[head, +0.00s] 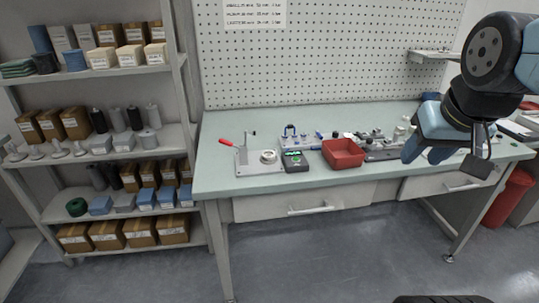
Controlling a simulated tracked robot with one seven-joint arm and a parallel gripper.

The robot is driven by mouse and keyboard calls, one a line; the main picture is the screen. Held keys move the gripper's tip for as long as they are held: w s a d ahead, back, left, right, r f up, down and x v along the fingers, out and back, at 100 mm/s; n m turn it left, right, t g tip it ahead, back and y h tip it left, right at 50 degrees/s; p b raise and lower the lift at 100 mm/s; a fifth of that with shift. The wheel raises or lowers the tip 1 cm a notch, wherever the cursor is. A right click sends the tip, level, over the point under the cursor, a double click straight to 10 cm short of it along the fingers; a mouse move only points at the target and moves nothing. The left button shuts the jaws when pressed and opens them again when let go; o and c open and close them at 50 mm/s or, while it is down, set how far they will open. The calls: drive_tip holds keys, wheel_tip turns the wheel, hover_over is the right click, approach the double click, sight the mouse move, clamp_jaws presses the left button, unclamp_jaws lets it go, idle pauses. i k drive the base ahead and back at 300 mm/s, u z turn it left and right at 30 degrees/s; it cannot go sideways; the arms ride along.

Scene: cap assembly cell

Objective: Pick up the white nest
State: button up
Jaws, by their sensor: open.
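A small white ring-shaped piece (268,156) sits on a pale fixture plate (247,168) at the left part of the bench; it looks like the white nest, but it is too small to be sure. A lever with a red handle (228,143) stands on the same plate. My gripper (445,157) is open, with nothing visible between its fingers. It hangs over the right end of the bench, well away from the ring-shaped piece. The arm hides part of the bench there.
A dark device with a green display (294,162) is right beside the plate. A red bin (343,153) stands further right, then grey fixtures (383,150). A pegboard (320,60) backs the bench. A loaded shelf rack (125,72) stands at left. The bench's front left strip is clear.

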sight(268, 156)
drive_tip(key=z, duration=0.05)
drive_tip(key=i, duration=1)
drive_tip(key=u, duration=0.05)
